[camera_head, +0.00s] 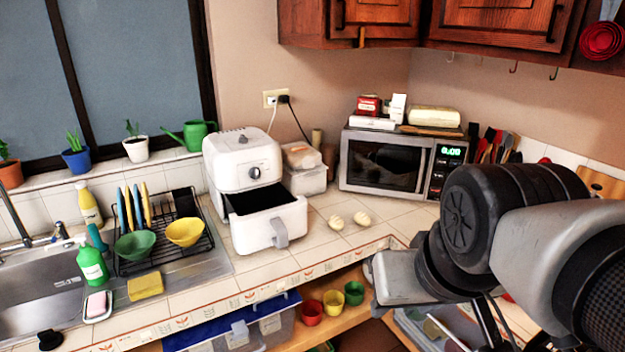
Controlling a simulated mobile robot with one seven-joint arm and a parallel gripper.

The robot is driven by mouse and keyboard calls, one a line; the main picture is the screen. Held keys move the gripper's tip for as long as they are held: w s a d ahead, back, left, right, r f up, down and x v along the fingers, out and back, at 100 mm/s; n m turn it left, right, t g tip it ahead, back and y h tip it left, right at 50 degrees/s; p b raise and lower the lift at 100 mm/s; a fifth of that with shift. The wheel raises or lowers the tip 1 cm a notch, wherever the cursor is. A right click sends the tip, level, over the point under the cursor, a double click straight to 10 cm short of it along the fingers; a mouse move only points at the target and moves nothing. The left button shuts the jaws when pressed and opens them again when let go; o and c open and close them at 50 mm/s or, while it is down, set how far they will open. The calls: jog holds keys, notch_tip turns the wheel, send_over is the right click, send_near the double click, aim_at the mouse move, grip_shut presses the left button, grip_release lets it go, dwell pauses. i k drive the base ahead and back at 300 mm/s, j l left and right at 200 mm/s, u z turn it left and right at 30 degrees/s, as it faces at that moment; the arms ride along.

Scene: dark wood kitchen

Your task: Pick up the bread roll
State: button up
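Two small pale rolls lie on the tiled counter in front of the microwave: a left bread roll (336,222) and a right bread roll (361,218). They are close together but apart. I cannot tell which one the task means. My gripper (372,272) is at the lower right, at the end of my arm, in front of the counter edge. In the picture it is below and right of the rolls and not touching them. Its fingers are not clearly visible, so I cannot tell whether it is open or shut.
A white air fryer (240,165) stands left of the rolls with its drawer (268,218) pulled out. A microwave (395,165) is behind them. A sink (35,270) and dish rack (165,240) are left. Counter around the rolls is clear.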

aim_at(337, 223)
jog(key=i+j+z, duration=0.15)
jog(key=i, duration=0.35)
jog(key=i+j+z, duration=0.1)
jog(key=i+j, duration=0.35)
jog(key=i, duration=0.05)
